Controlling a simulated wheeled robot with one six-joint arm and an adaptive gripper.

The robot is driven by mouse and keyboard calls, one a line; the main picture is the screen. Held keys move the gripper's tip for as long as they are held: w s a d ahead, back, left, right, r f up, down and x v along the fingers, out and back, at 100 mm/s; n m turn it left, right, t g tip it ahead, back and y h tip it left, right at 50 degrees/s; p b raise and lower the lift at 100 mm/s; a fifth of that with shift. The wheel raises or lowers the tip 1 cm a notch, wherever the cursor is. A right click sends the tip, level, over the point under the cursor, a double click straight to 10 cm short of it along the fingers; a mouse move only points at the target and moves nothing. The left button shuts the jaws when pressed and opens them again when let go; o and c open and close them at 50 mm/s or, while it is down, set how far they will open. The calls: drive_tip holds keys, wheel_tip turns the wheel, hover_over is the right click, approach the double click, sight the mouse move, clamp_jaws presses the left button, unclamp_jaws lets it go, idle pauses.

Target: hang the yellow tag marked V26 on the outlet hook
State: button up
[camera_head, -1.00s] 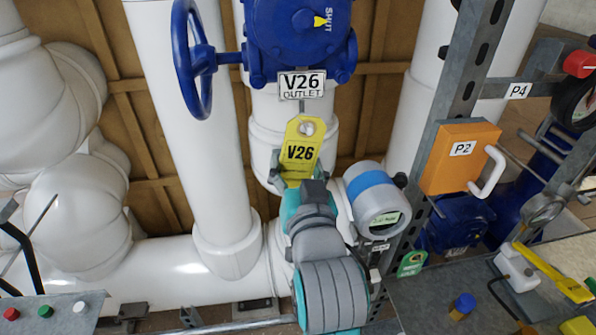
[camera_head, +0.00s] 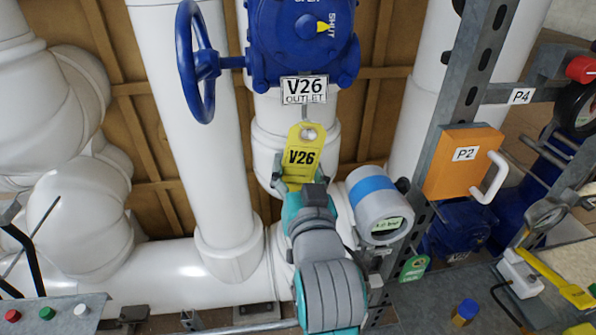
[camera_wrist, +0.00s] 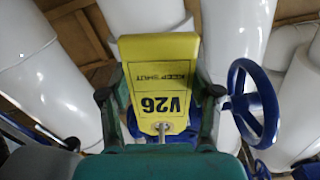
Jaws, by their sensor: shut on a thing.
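The yellow tag (camera_head: 301,158) marked V26 has a hole at its top end and stands nearly upright in front of a white pipe. My gripper (camera_head: 299,176) is shut on its lower part from below. In the wrist view the tag (camera_wrist: 160,75) sits between the two fingers, its lettering upside down, with a small metal piece at its hole end. The V26 OUTLET plate (camera_head: 303,90) is just above the tag, under the blue valve (camera_head: 304,45). A thin grey rod shows between plate and tag; I cannot tell whether it passes through the hole.
A blue handwheel (camera_head: 196,62) is left of the valve. A white gauge with a blue band (camera_head: 377,203) is close to the right of my gripper. An orange P2 box (camera_head: 462,163) on a metal post stands farther right. Several white pipes surround the valve.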

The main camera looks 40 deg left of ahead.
drive_tip(key=o, duration=0.9)
drive_tip(key=shift+o, duration=0.2)
drive_tip(key=shift+d, duration=0.1)
drive_tip(key=v, duration=0.7)
drive_tip(key=shift+s+d, duration=0.1)
drive_tip(key=shift+s, duration=0.05)
